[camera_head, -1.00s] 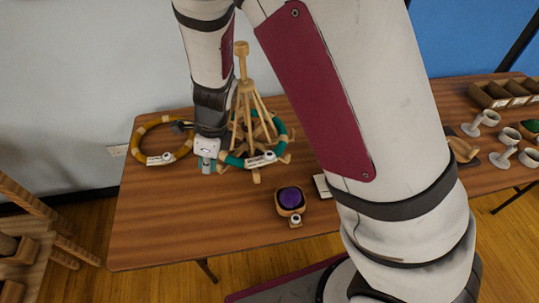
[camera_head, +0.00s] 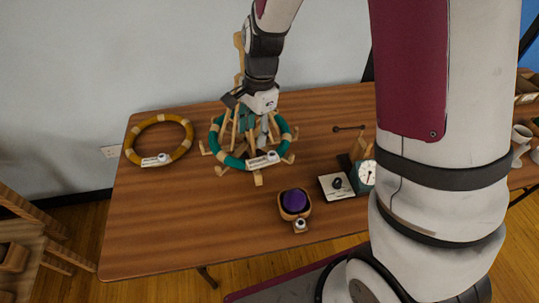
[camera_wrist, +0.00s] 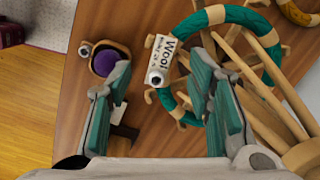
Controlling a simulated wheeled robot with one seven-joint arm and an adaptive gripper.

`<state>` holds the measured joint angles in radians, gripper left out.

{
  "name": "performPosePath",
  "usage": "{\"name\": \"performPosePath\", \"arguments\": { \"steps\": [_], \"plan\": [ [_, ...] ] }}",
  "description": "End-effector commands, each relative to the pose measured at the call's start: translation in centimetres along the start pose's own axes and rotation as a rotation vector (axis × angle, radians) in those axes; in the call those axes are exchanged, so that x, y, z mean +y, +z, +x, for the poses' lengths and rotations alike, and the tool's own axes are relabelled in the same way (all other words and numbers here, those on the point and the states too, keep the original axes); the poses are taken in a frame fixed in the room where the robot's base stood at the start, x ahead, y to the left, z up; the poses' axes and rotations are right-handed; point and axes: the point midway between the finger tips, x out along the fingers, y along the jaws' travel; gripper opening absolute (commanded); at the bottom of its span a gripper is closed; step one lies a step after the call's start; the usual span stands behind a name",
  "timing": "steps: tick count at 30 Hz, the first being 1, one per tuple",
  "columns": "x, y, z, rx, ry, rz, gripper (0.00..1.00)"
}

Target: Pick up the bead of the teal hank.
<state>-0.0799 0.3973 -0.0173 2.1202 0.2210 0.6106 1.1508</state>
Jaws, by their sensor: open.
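The teal hank (camera_head: 232,162) is a ring around the foot of a wooden stand with slanted slats (camera_head: 240,62). A pale label (camera_head: 258,161) lies on its near side, with a white, dark-centred bead (camera_head: 273,156) at its right end. In the wrist view the bead (camera_wrist: 157,79) shows at the lower end of the label (camera_wrist: 166,50), between the fingertips in the picture. My gripper (camera_wrist: 163,83) is open and empty, its two teal-padded fingers apart. In the head view it hangs over the hank, behind the bead, close to the slats, which partly hide its fingers.
A yellow hank (camera_head: 185,134) with its own label lies at the left. A purple ball (camera_head: 294,201) in a wooden holder stands in front, with a pale card (camera_head: 336,187) and a clock (camera_head: 366,173) to its right. The table's front left (camera_head: 180,220) is clear.

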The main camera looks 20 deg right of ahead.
Motion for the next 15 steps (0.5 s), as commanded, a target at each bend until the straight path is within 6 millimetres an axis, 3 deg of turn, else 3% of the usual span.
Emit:
{"name": "performPosePath", "arguments": {
  "steps": [1, 3, 6, 11, 15],
  "plan": [
    [-0.2, -1.9, -0.3, 0.023, 0.002, -0.049, 0.47],
    [0.0, -3.8, -0.9, 0.053, 0.015, -0.119, 0.47],
    [0.2, -5.6, -1.5, 0.084, 0.029, -0.186, 0.47],
    [0.5, -6.6, -1.1, 0.101, 0.041, -0.222, 0.47],
    [0.7, -6.7, 1.3, 0.098, 0.044, -0.223, 0.47]
  ]
}}
